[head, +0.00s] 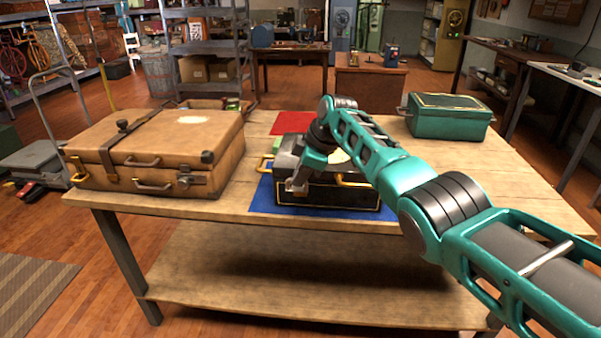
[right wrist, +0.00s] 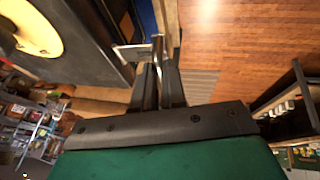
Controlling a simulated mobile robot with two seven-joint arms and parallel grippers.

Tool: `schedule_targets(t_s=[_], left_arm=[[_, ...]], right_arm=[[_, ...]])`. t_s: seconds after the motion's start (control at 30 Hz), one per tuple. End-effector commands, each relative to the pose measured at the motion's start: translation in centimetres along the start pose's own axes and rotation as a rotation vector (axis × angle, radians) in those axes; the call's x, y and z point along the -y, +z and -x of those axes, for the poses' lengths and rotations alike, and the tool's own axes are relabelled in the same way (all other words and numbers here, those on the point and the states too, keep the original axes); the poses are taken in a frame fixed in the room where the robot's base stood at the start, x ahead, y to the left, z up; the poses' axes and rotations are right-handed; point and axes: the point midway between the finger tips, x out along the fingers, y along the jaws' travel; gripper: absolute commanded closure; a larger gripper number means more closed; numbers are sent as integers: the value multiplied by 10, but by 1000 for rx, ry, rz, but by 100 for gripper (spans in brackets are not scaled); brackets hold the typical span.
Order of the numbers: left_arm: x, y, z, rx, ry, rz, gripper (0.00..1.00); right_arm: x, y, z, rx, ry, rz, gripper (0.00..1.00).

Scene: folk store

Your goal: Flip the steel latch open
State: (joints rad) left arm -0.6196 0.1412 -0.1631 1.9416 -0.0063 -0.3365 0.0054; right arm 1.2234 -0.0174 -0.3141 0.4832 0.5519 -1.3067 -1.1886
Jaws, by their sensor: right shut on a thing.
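A black case (head: 325,190) with gold trim and gold handles sits on a blue mat (head: 264,200) at the front of the wooden table. My right gripper (head: 297,187) is at the case's front left, with my arm reaching over the case. In the right wrist view, my right gripper (right wrist: 159,88) is shut on a bright steel piece, which looks like the steel latch (right wrist: 158,62). The dark case surface (right wrist: 85,45) with a yellow disc lies left of the fingers. In the head view the latch is mostly hidden by the gripper. My left gripper is not in view.
A brown leather suitcase (head: 155,150) lies on the table (head: 235,205) to the left. A green metal box (head: 448,116) stands at the back right. A red mat (head: 290,122) lies behind the case. The table's right part is bare beneath my arm.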

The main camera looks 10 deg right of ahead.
Motion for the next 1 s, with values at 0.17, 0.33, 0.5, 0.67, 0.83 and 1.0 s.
schedule_targets(t_s=[0.17,0.33,0.5,0.67,0.83,1.0], left_arm=[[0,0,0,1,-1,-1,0],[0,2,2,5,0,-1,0],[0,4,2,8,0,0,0],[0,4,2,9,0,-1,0],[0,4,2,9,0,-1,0],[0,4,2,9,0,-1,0]], right_arm=[[2,-1,0,-2,-12,-4,100],[2,-1,0,-1,-13,-3,100],[2,-1,0,-1,-13,-3,84],[2,-1,0,0,-12,-3,69],[1,0,0,0,-11,-3,63],[1,0,2,0,-11,-3,63]])
